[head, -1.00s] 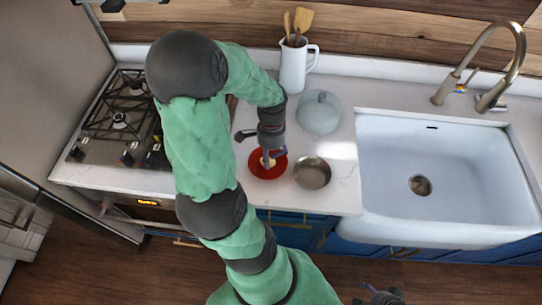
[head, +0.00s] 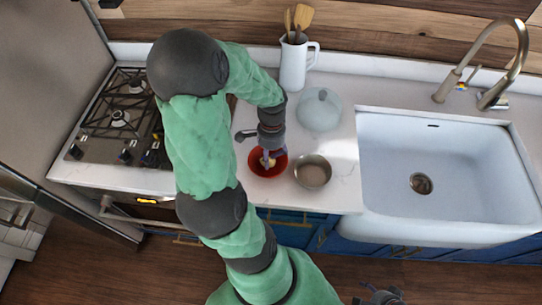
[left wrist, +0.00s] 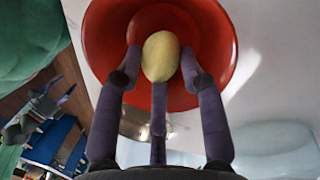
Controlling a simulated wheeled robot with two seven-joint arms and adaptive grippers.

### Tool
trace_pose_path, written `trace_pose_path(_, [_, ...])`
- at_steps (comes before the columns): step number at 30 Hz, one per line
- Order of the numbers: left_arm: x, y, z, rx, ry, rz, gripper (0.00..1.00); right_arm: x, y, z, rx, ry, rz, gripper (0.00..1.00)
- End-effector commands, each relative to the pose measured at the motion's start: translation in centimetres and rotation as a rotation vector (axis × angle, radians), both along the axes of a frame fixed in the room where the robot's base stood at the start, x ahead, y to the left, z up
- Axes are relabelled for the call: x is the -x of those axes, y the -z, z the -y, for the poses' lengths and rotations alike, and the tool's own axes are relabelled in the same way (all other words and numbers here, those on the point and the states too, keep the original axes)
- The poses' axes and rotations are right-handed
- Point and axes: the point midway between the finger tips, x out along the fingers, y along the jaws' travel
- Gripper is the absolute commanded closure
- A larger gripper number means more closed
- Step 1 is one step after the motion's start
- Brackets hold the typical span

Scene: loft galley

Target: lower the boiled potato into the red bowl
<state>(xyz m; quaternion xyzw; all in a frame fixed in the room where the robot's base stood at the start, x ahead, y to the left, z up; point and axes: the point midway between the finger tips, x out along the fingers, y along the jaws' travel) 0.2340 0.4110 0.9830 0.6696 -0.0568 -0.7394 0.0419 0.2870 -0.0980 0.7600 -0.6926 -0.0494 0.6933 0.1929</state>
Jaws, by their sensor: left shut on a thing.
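The boiled potato (left wrist: 161,57) is pale yellow and egg-shaped. My left gripper (left wrist: 160,75) is shut on it, with purple-grey fingers around it. The red bowl (left wrist: 220,45) lies behind the potato in the left wrist view, and the potato shows inside its rim. In the head view, the left gripper (head: 267,160) points down over the red bowl (head: 273,172) on the counter. I cannot tell whether the potato touches the bowl's bottom. My right gripper (head: 382,297) is partly cut off at the bottom edge of the head view, and its jaw state is unclear.
A metal bowl (head: 313,172) stands close to the right of the red bowl. A pale glass lid (head: 320,110) and a white jug (head: 294,68) with wooden utensils are behind. The sink (head: 440,165) is right and the stove (head: 115,122) left.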

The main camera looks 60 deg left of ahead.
Motion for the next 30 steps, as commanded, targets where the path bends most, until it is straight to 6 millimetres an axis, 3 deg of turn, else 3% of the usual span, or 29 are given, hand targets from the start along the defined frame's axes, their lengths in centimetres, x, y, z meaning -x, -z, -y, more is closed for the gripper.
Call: trace_pose_path(30, [0.0, 1.4, 0.0, 0.0, 0.0, 0.0, 0.88, 0.0, 0.9, 0.0, 0.0, 0.0, 0.0, 0.3])
